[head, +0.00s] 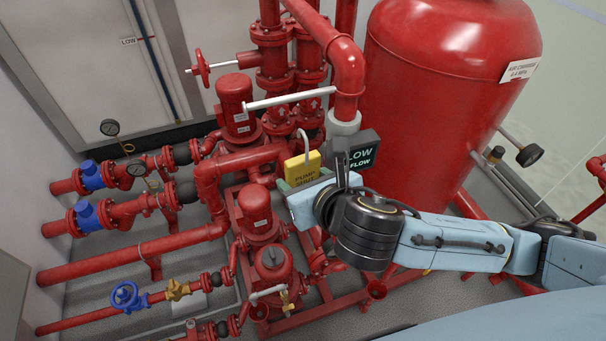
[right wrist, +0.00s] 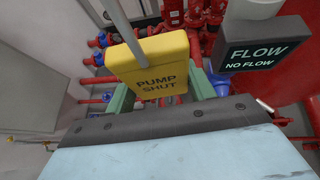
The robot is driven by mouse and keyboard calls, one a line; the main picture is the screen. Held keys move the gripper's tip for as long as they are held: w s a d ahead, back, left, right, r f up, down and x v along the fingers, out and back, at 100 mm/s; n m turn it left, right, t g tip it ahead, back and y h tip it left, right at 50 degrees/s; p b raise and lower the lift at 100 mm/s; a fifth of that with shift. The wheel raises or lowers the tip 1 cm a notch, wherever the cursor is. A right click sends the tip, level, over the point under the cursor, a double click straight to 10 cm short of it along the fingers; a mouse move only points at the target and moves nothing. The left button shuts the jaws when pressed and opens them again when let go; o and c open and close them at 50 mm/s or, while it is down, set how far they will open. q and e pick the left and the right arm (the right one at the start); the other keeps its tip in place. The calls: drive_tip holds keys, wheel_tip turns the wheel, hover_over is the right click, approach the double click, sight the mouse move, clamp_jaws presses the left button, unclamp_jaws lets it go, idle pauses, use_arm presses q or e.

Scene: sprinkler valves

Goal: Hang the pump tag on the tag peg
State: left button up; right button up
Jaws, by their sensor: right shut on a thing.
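The pump tag (head: 302,168) is a yellow block marked PUMP SHUT with a grey hook rising from its top. It also shows in the right wrist view (right wrist: 150,68), upright between the green fingers. My right gripper (head: 298,182) is shut on its lower part. A pale horizontal rod (head: 290,100), which looks like the tag peg, sticks out left from the thick red pipe. In the head view the tag's hook is below the rod and apart from it. The rod is not clear in the right wrist view. My left gripper is out of view.
A dark FLOW / NO FLOW box (head: 362,152) is close to the right of the tag. A big red tank (head: 440,90) stands behind at right. Red pumps (head: 236,105) and pipes crowd the left and below.

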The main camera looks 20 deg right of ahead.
drive_tip(key=w, duration=0.8)
drive_tip(key=shift+a, duration=0.25)
drive_tip(key=shift+w, duration=0.15)
drive_tip(key=shift+w, duration=0.5)
drive_tip(key=shift+w, duration=0.2)
drive_tip(key=shift+w+a, duration=0.1)
drive_tip(key=shift+w, duration=0.35)
drive_tip(key=shift+w, duration=0.25)
idle(0.4)
drive_tip(key=shift+w, duration=0.85)
